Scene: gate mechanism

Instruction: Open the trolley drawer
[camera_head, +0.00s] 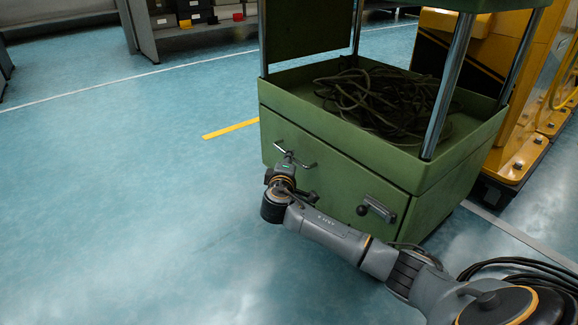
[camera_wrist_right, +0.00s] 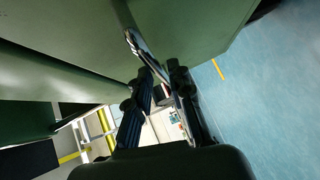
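The green trolley (camera_head: 335,150) stands right of centre in the head view. Its drawer front has a metal bar handle (camera_head: 296,153) at upper left and a dark-knobbed latch (camera_head: 376,209) at lower right. My right arm comes in from the lower right, and its gripper (camera_head: 287,162) is at the bar handle. In the right wrist view, the bar handle (camera_wrist_right: 138,45) runs down between the two fingertips of my right gripper (camera_wrist_right: 162,72). I cannot tell whether the fingers press on it. The drawer looks flush with the trolley body. My left gripper is not in view.
Coiled dark cable (camera_head: 375,95) lies in the trolley's upper tray. A yellow machine (camera_head: 520,125) stands close on the right. Shelving with boxes (camera_head: 195,25) is at the back. The blue floor left of the trolley is clear, with a yellow stripe (camera_head: 230,129).

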